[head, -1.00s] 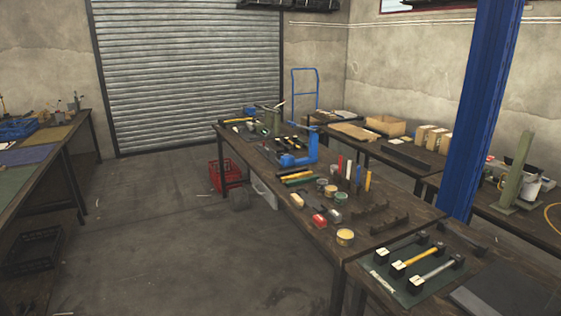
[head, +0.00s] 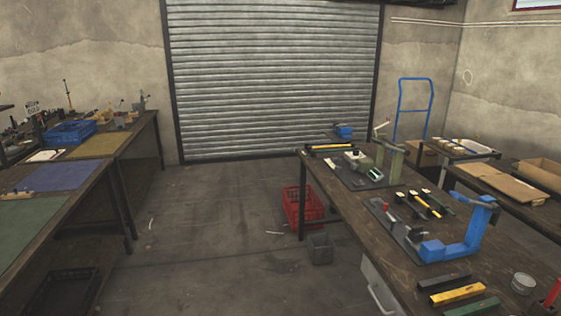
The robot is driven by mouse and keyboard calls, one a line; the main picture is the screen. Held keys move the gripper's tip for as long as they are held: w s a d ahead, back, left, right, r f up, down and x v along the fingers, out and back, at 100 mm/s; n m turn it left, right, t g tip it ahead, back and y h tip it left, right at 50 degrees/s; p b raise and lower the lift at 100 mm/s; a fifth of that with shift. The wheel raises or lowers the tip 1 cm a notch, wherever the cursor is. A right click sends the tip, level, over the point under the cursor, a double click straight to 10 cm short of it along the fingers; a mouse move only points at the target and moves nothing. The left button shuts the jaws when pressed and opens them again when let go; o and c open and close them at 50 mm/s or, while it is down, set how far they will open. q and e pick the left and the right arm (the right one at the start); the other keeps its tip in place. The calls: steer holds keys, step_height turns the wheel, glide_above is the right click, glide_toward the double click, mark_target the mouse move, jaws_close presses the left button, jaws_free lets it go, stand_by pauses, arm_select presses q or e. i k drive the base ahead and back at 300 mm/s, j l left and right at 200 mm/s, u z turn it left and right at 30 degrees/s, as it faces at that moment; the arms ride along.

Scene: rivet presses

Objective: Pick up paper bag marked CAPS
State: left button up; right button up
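I cannot make out a paper bag marked CAPS in the head view. Small tan objects (head: 114,121) stand on the far end of the left bench, too small to tell what they are or read. Neither of my grippers is in view.
The left bench (head: 118,162) carries a blue crate (head: 70,133), a green mat (head: 28,222) and a blue mat (head: 65,177). The right bench (head: 345,215) holds a blue press (head: 455,240). A red crate (head: 303,206) and grey bin (head: 320,248) stand beside it.

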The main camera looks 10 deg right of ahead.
mark_target(458, 151)
steer(key=i, duration=7.55)
steer(key=i+z, duration=0.2)
steer(key=i, duration=0.45)
steer(key=i+j+z, duration=0.15)
steer(key=i, duration=0.5)
steer(key=i+l+z, duration=0.1)
steer(key=i+z, duration=0.15)
steer(key=z, duration=0.25)
steer(key=i+z, duration=0.3)
steer(key=z, duration=0.2)
steer(key=i+j+z, duration=0.15)
steer(key=z, duration=0.3)
steer(key=i+l+z, duration=0.1)
steer(key=i+z, duration=0.75)
steer(key=i+j+z, duration=0.1)
steer(key=i, duration=1.5)
steer(key=i+j+z, duration=0.1)
steer(key=i+z, duration=0.15)
steer(key=i, duration=2.25)
